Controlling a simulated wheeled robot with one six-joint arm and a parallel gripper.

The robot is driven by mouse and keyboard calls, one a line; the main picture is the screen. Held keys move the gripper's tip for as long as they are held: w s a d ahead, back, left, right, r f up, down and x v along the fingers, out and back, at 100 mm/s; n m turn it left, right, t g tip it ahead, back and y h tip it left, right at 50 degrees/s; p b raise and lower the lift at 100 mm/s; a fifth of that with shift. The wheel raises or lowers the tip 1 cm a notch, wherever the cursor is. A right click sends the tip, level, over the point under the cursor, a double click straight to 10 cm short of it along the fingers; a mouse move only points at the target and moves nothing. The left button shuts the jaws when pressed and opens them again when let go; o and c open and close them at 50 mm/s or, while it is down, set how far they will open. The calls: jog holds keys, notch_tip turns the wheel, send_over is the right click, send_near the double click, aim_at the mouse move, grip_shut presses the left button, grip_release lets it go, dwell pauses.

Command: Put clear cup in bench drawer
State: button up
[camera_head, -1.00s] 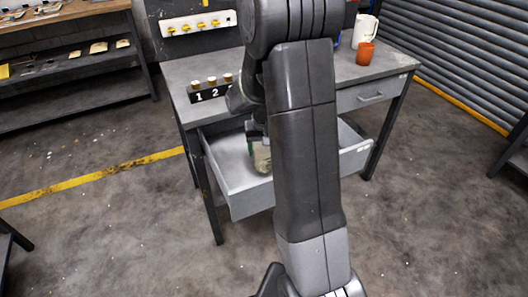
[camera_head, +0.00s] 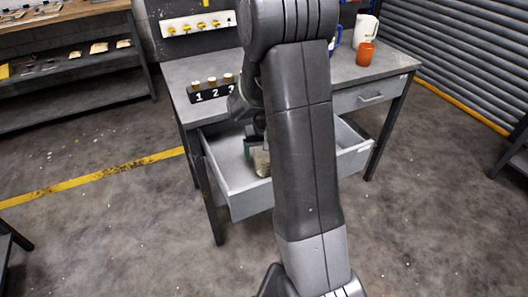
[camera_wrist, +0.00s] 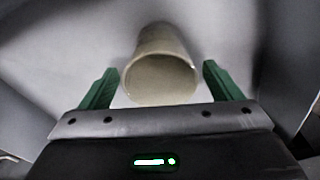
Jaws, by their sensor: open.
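The clear cup (camera_head: 261,163) is inside the pulled-out bench drawer (camera_head: 250,204), partly hidden by my arm in the head view. In the wrist view the cup (camera_wrist: 160,78) looks tan and translucent, with its round rim facing the camera. My gripper (camera_wrist: 160,84) is open, with one green finger on each side of the cup and visible gaps between. In the head view a green finger of my gripper (camera_head: 252,146) shows over the drawer. I cannot tell whether the cup stands fully upright.
The grey workbench (camera_head: 350,76) carries a numbered block (camera_head: 212,92), an orange cup (camera_head: 366,53) and a white jug (camera_head: 364,30). A second drawer (camera_head: 371,97) at the right is shut. The drawer around the cup looks empty where visible. Open floor lies in front.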

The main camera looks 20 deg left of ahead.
notch_tip(320, 180, up, 12)
jog(key=s+p, duration=0.1)
jog(key=shift+d, duration=0.4)
jog(key=shift+s, duration=0.1)
dwell(1.0)
